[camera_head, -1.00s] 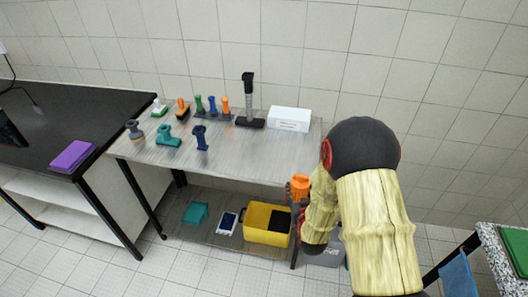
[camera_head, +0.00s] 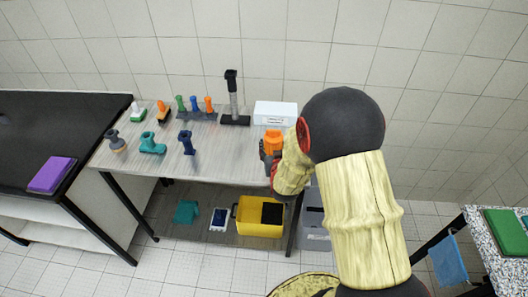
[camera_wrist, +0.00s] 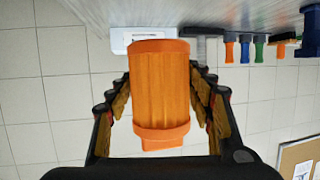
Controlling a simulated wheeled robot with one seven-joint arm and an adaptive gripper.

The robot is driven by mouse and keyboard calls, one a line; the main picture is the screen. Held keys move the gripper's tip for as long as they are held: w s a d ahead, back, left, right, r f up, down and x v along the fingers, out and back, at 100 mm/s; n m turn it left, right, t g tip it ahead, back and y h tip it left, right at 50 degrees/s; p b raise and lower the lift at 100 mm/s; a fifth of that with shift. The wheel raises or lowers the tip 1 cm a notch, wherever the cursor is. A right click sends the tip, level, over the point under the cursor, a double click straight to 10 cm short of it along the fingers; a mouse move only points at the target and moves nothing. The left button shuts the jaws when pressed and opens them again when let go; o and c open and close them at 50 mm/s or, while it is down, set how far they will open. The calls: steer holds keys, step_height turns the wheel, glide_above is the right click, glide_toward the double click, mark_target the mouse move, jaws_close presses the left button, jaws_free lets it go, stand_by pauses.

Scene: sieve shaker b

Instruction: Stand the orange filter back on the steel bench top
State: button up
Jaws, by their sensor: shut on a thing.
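The orange filter (camera_head: 273,141) is in my gripper (camera_head: 268,152), at the right end of the steel bench top (camera_head: 225,160). In the wrist view the ribbed orange filter (camera_wrist: 160,90) stands between my two fingers (camera_wrist: 160,100), which close on its sides. That view is upside down, with the bench top (camera_wrist: 240,12) along its upper edge. The filter looks upright. I cannot tell whether its lower end touches the bench top or hangs just above it.
A white box (camera_head: 275,113) stands behind the filter. A black stand with a grey column (camera_head: 234,105) is left of the box. Several handled tools, including a blue one (camera_head: 186,143), stand farther left. The bench top between them and the filter is clear. A yellow bin (camera_head: 258,218) sits below.

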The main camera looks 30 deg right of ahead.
steer(key=w+f, duration=0.4)
steer(key=w, duration=0.1)
steer(key=w+f+b, duration=0.1)
steer(key=w+f, duration=0.1)
steer(key=shift+w+d+f, duration=0.25)
steer(key=shift+w+f, duration=0.1)
steer(key=shift+f, duration=1.65)
steer(key=shift+f+b, duration=0.15)
steer(key=shift+b, duration=0.25)
steer(key=o, duration=1.7)
steer(key=shift+o, duration=0.3)
